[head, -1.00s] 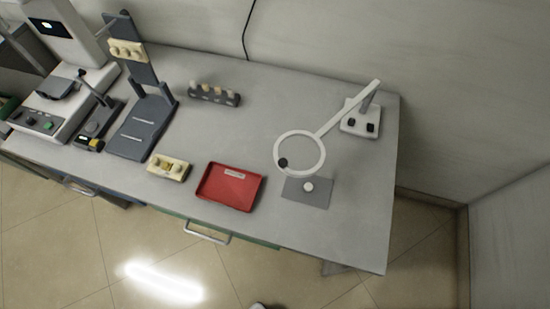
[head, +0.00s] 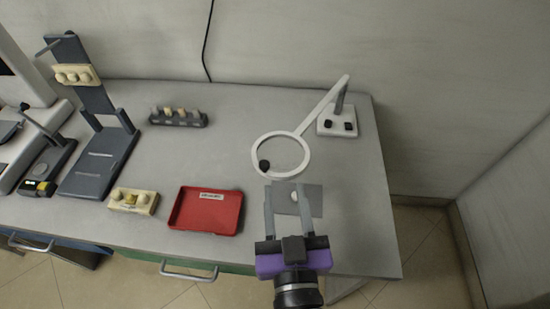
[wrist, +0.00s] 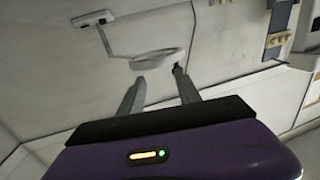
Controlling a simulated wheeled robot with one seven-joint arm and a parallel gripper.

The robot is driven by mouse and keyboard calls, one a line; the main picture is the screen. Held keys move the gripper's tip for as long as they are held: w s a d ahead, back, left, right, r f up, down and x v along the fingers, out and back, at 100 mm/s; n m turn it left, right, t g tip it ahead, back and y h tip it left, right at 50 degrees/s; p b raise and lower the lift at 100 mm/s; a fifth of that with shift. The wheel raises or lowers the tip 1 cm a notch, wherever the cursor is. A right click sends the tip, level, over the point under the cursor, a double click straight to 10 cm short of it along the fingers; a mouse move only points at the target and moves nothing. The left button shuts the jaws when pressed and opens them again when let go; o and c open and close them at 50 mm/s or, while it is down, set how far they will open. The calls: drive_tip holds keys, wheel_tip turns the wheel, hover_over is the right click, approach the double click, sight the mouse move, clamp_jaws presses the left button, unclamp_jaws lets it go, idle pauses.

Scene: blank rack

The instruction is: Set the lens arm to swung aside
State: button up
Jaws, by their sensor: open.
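The lens arm (head: 322,104) is a white bar running from a white base (head: 337,121) with two dark knobs to a white ring (head: 304,163). A dark knob (head: 264,166) sits on the ring's left side. The ring stands above the bench, just behind a grey plate (head: 313,200) with a pale round piece on it. My gripper (head: 287,190) is open and empty, its two fingers pointing at the ring from the front, over the plate. In the wrist view the ring (wrist: 157,59) and its knob lie just beyond the fingertips (wrist: 158,75); I cannot tell whether they touch.
A red tray (head: 206,210) lies left of the plate, with a cream block (head: 133,200) beyond it. A dark rack with several pegs (head: 179,117) and a tall grey stand (head: 96,160) are farther left. Bare bench lies between the rack and the ring.

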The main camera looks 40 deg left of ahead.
sight(262, 152)
drive_tip(key=a, duration=0.2)
drive_tip(key=a+r, duration=0.1)
drive_tip(key=shift+s+a+r+n+y, duration=0.1)
drive_tip(key=shift+a+n+y, duration=0.2)
drive_tip(key=shift+a+y, duration=0.1)
drive_tip(key=x, duration=0.7)
drive_tip(key=shift+w+a, duration=0.25)
clamp_jaws()
idle(0.8)
